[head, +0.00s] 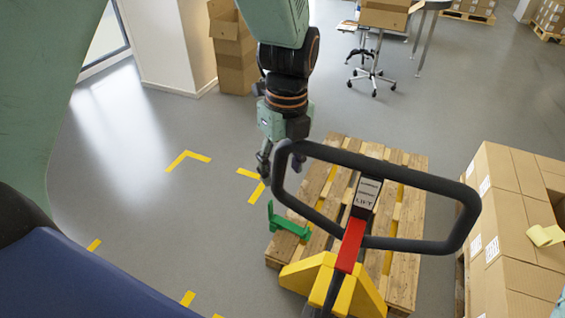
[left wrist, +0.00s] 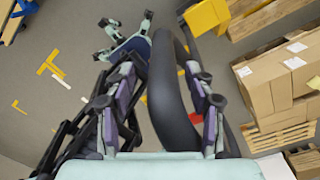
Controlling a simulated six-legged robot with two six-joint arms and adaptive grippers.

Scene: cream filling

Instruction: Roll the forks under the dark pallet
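The pallet truck shows its black loop handle (head: 420,180), red lever part (head: 350,245) and yellow body (head: 310,275) in the head view. A wooden pallet (head: 412,225) lies just beyond it. Yellow strips show between its slats, seemingly the forks, mostly hidden by the boards. My left gripper (head: 281,163) is at the left side of the loop. In the left wrist view my left gripper (left wrist: 163,75) has its fingers apart on both sides of the black handle (left wrist: 175,105); a narrow gap shows beside it, and contact is unclear. My right gripper is in neither view.
Stacked cartons (head: 510,210) stand close on the right. A green bracket-like piece (head: 288,225) is at the pallet's left side. Yellow floor marks (head: 188,160) lie left on open grey floor. A wheeled chair (head: 372,75) and boxes (head: 235,50) stand farther back.

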